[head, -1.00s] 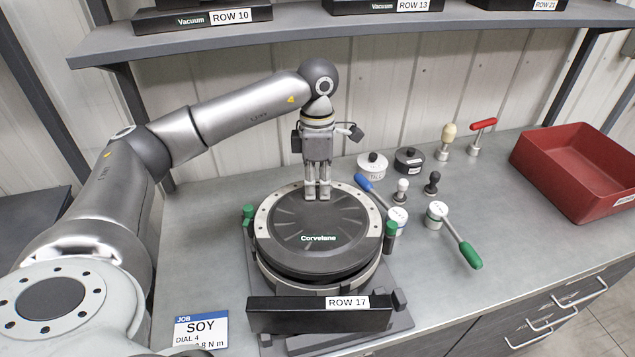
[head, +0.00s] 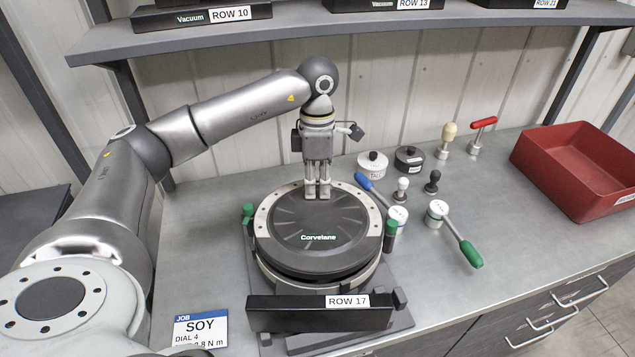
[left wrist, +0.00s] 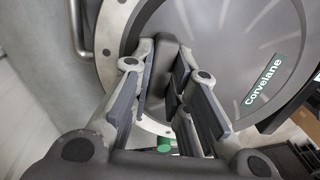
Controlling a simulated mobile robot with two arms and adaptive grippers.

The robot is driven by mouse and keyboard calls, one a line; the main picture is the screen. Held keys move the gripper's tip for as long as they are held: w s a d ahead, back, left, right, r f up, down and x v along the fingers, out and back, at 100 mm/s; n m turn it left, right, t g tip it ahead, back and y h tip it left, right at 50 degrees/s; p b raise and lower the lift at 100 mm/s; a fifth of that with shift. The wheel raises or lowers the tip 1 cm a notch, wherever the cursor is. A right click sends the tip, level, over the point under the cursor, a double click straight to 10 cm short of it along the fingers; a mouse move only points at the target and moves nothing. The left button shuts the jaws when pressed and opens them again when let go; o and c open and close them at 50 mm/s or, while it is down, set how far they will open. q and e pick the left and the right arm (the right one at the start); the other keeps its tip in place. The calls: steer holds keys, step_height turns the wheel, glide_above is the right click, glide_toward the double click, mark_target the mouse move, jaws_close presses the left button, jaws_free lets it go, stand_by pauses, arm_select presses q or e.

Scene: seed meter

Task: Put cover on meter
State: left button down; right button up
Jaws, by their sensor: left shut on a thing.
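The cover (head: 312,236) is a round dark disc marked "Corvelane". It lies over the round meter (head: 268,217), whose pale bolted rim shows at left and right. A dark gap shows under the cover's front edge, and I cannot tell if it is fully seated. My left gripper (head: 318,190) points down at the cover's back part. In the left wrist view its fingers (left wrist: 173,85) are shut around a dark raised grip (left wrist: 170,62) on the cover (left wrist: 230,60). Green-topped clamps (head: 390,229) stand at the meter's left and right sides. My right gripper is out of view.
Right of the meter stand blue-handled (head: 370,188) and green-handled (head: 463,245) tools, small knobs and weights. A red bin (head: 575,172) sits at the far right. A "ROW 17" block (head: 290,315) fronts the meter. A job card (head: 200,329) lies front left. A shelf (head: 300,33) hangs above.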

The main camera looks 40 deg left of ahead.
arm_select(q)
steer(key=shift+f+b, duration=0.9)
steer(key=shift+b, duration=0.05)
stand_by(1.7)
steer(key=c, duration=1.3)
jaws_free()
steer(key=shift+s, duration=0.1)
steer(key=shift+f, duration=0.1)
steer(key=shift+c, duration=0.4)
steer(key=shift+r, duration=0.2)
steer(key=shift+w+a+r+p, duration=0.1)
steer(key=shift+w+r+p, duration=0.1)
steer(key=shift+r+p, duration=1.75)
steer(key=shift+w+a+r+p, duration=0.15)
steer(key=shift+r+p, duration=1)
steer(key=shift+r, duration=1.55)
